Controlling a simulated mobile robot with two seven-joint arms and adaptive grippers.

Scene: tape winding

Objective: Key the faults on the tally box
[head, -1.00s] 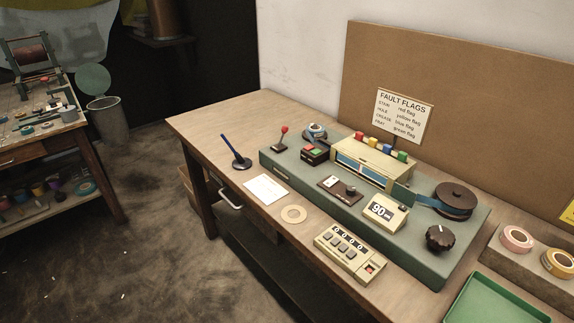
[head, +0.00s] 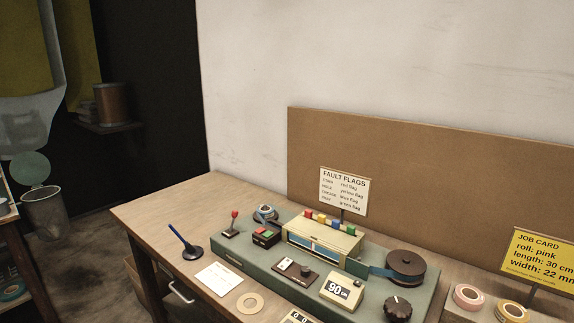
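The tally box (head: 297,317) is cut off by the bottom edge of the head view; only its top with part of the number display shows, and its keys are out of frame. The FAULT FLAGS card (head: 343,191) stands behind the machine and pairs faults with red, yellow, blue and green flags. Neither of my grippers is in view.
The green machine base (head: 268,285) carries a lever (head: 233,222), a "90" display (head: 341,291), a dark reel (head: 405,267) and a black knob (head: 397,309). A pen stand (head: 188,247) and a cardboard ring (head: 250,303) sit at left. A yellow JOB CARD (head: 538,260) and tape rolls (head: 468,296) are at right.

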